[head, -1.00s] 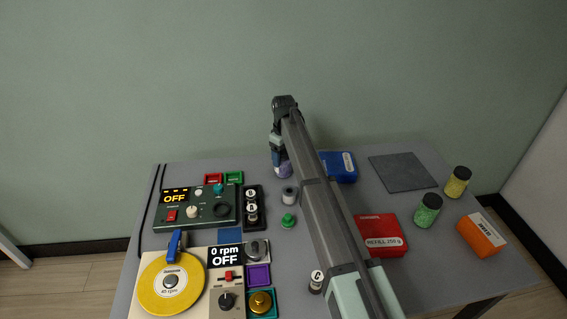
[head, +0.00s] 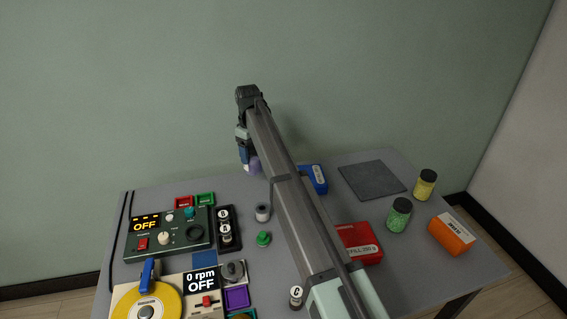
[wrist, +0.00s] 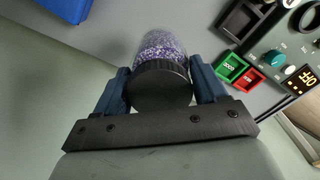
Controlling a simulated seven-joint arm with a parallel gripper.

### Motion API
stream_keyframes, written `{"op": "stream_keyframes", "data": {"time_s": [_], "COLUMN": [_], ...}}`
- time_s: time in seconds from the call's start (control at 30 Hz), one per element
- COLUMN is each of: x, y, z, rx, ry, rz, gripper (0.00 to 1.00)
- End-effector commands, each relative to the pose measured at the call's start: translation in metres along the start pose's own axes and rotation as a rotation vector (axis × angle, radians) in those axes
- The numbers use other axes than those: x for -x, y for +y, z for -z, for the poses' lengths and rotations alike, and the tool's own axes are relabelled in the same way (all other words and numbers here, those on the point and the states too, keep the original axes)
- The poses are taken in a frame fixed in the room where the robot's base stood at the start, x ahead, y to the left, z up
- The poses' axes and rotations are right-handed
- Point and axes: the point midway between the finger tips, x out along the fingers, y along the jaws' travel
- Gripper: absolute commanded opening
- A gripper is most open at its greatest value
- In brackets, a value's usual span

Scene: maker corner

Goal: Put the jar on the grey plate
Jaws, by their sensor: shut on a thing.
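My gripper (wrist: 160,92) is shut on a jar (wrist: 162,48) of purple beads with a black lid. The fingers press on both sides of the lid in the wrist view. In the head view the jar (head: 255,166) shows below my gripper (head: 246,156) near the table's back edge, partly hidden by it. The jar appears raised a little above the table. The grey plate (head: 372,180), a flat dark square, lies bare at the back right of the table, to the right of my arm.
A blue box (head: 316,179) lies between the jar and the plate. A red box (head: 358,243) lies in front. Control panels (head: 168,237) fill the left.

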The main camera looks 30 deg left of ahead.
Motion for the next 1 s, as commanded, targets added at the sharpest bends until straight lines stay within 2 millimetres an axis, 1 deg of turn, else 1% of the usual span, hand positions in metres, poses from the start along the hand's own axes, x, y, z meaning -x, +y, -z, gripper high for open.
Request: {"op": "stream_keyframes", "data": {"time_s": [0.03,0.17,0.27,0.37,0.47,0.6,0.67,0.77,0.8,0.97,1.0], "x": [0.004,0.006,0.006,0.006,0.006,0.007,0.007,0.008,0.009,0.01,0.011], "y": [0.0,0.003,0.014,0.035,0.064,0.109,0.127,0.156,0.168,0.212,0.223], "z": [0.0,-0.002,-0.011,-0.027,-0.051,-0.091,-0.109,-0.139,-0.152,-0.204,-0.218], "rx": [0.0,-0.004,-0.019,-0.048,-0.09,-0.155,-0.183,-0.229,-0.248,-0.321,-0.34], "ry": [0.0,0.0,0.0,0.0,0.0,0.001,0.001,0.002,0.002,0.003,0.003], "rz": [0.0,0.0,0.0,0.0,0.0,-0.001,-0.001,-0.002,-0.002,-0.003,-0.003], "gripper": [0.25,0.25,0.25,0.25,0.25,0.25,0.25,0.25,0.25,0.25,0.25]}}
